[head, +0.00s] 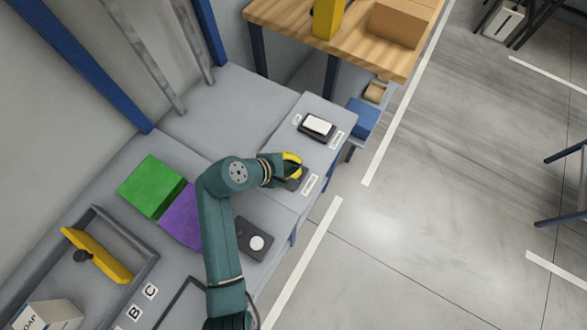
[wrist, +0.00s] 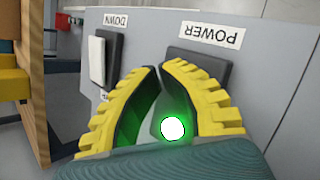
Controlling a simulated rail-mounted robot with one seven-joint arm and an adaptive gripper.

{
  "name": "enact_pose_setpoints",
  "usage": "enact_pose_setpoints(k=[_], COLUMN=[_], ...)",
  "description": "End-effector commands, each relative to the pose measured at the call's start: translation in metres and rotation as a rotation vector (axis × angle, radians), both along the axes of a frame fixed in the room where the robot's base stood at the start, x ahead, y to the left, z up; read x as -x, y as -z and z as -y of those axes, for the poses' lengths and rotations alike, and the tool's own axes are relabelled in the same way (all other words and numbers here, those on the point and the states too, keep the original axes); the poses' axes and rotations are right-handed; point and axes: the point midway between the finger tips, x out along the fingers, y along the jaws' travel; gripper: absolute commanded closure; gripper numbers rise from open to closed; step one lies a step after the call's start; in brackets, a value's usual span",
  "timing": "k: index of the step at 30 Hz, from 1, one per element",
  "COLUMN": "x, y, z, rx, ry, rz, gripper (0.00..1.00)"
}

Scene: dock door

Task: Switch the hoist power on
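The power switch's dark plate (wrist: 215,67) sits below the upside-down POWER label (wrist: 212,31) in the wrist view. It also shows in the head view (head: 299,183), partly covered by my gripper (head: 294,163). My gripper's yellow fingers (wrist: 160,70) are at the plate, their tips close together with no object clearly held. The fingers hide most of the switch, so its position and any contact cannot be told. A bright green light (wrist: 172,128) glows between the fingers and tints their inner sides.
A white rocker switch (head: 318,125) on a black base, labelled DOWN (wrist: 116,20) on one side, stands beside the power switch. A box with a white round button (head: 257,243), green (head: 151,186) and purple blocks (head: 183,216) are nearby. A wooden table (head: 280,14) stands behind.

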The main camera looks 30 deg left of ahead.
Motion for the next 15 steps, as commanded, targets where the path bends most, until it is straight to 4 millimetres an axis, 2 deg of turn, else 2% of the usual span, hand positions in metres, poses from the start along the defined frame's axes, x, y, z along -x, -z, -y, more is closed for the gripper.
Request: enact_pose_setpoints(k=[5,15], x=[0.0003,0.0001], y=[-0.0097,-0.0088], z=[0.0001,0.0000], rx=[0.000,0.000], ry=[0.001,0.000], rz=[-0.001,0.000], gripper=[1.00,1.00])
